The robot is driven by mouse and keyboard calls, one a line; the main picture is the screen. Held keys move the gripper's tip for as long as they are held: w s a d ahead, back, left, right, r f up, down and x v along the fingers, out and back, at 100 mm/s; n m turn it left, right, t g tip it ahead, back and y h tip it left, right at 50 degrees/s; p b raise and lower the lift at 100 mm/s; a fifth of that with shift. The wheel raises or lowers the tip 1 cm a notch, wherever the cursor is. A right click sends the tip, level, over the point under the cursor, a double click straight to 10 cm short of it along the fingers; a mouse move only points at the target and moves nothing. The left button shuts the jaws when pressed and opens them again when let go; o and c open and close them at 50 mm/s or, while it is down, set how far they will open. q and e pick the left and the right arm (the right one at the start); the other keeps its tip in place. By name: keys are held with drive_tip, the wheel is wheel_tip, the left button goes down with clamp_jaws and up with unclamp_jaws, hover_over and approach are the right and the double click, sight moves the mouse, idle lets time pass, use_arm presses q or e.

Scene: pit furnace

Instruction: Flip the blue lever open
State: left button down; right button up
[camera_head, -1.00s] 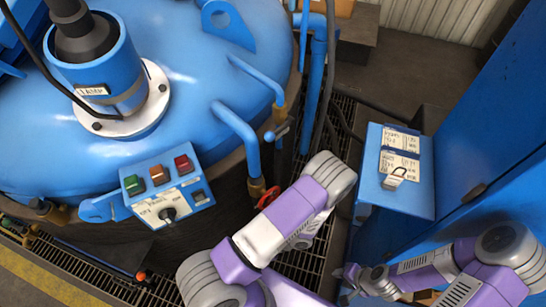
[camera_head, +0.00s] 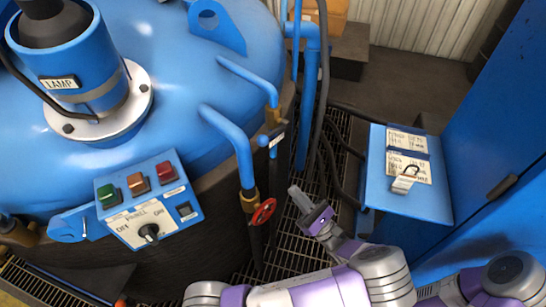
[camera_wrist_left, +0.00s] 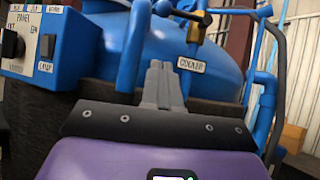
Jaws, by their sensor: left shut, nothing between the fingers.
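The blue lever (camera_head: 264,139) is a small handle at the brass valve on the cooling pipe beside the furnace. In the left wrist view the lever (camera_wrist_left: 180,13) reaches left from the brass valve body, above the white COOLER label (camera_wrist_left: 191,65). My left gripper (camera_head: 295,194) is shut and empty, below and to the right of the lever in the head view, apart from it. In the left wrist view its closed fingertips (camera_wrist_left: 161,66) point up toward the valve and overlap the pipe area. My right gripper is not visible; only part of that arm shows at bottom right.
The control panel (camera_head: 150,203) is at the furnace's front. A blue box (camera_head: 420,201) with a padlock stands right. Dark hoses (camera_head: 323,100) run behind the gripper.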

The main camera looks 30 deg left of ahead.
sight(274, 132)
use_arm(q)
drive_tip(key=shift+a, duration=0.1)
drive_tip(key=d+r+b+x, duration=0.1)
drive_tip(key=r+b+x, duration=0.1)
drive_tip(key=x, duration=1)
drive_tip(key=shift+s+r+b, duration=0.15)
drive_tip(key=shift+r+b, duration=0.15)
drive_tip(key=shift+b, duration=0.05)
